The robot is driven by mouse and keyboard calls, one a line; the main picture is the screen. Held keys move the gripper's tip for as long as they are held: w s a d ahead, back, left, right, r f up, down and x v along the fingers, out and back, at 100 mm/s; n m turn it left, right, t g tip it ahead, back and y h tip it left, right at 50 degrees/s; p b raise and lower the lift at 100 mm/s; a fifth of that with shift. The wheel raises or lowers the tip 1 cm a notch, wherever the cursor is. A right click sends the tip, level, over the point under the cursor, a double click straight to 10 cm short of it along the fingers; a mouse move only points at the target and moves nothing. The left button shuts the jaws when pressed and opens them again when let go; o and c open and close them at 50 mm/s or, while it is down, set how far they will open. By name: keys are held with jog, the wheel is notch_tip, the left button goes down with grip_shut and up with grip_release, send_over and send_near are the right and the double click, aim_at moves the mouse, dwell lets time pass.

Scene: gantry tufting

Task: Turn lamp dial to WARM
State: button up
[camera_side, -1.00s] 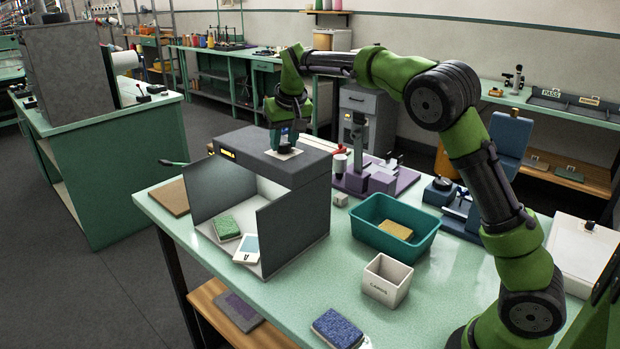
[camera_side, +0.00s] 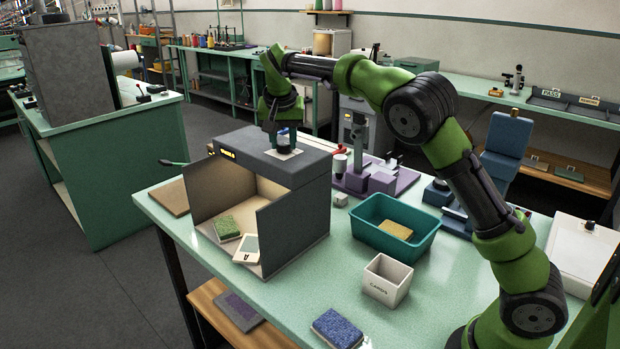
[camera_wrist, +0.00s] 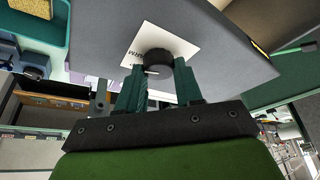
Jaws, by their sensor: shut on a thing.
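The lamp dial (camera_wrist: 158,63) is a round black knob on a white plate (camera_wrist: 187,47) on top of the grey light booth (camera_side: 255,152). Part of a word ending in "RM" shows on the plate beside the knob. A light mark shows at the knob's near edge, but I cannot tell exactly what it points to. My gripper (camera_wrist: 157,72) is shut on the dial, one finger on each side; in the side view it points down at the plate (camera_side: 284,154). The booth's inside looks warm cream, with a small yellow display lit on its front.
A green swatch (camera_side: 227,228) and a white card (camera_side: 247,248) lie in the booth. A teal tray (camera_side: 395,243) with a yellow block, a white bin (camera_side: 387,281) and a blue pad (camera_side: 337,328) stand on the bench to the right. A purple fixture (camera_side: 375,178) stands behind.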

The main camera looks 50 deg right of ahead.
jog(key=shift+r, duration=0.1)
jog(key=o, duration=1)
jog(key=shift+o, duration=0.2)
jog(key=v, duration=1.6)
jog(key=shift+a+r, duration=0.2)
jog(key=shift+r, duration=0.15)
jog(key=shift+s, duration=0.1)
jog(key=s+d+f+n+y, duration=0.2)
jog(key=s+d+f+n, duration=0.15)
jog(key=f, duration=0.25)
jog(key=s+a+f+t+y, duration=0.1)
jog(key=s+a+f, duration=0.1)
jog(key=s, duration=0.6)
jog(key=s+a+f+n+t+y, duration=0.1)
jog(key=s+a+f, duration=0.2)
jog(key=s+f, duration=0.2)
jog(key=s+a+f+n+t+y, duration=0.1)
jog(key=s+a+f+t, duration=0.1)
jog(key=s, duration=0.9)
jog(key=shift+s+a+f, duration=0.25)
jog(key=shift+a+f, duration=0.45)
jog(key=shift+f, duration=0.05)
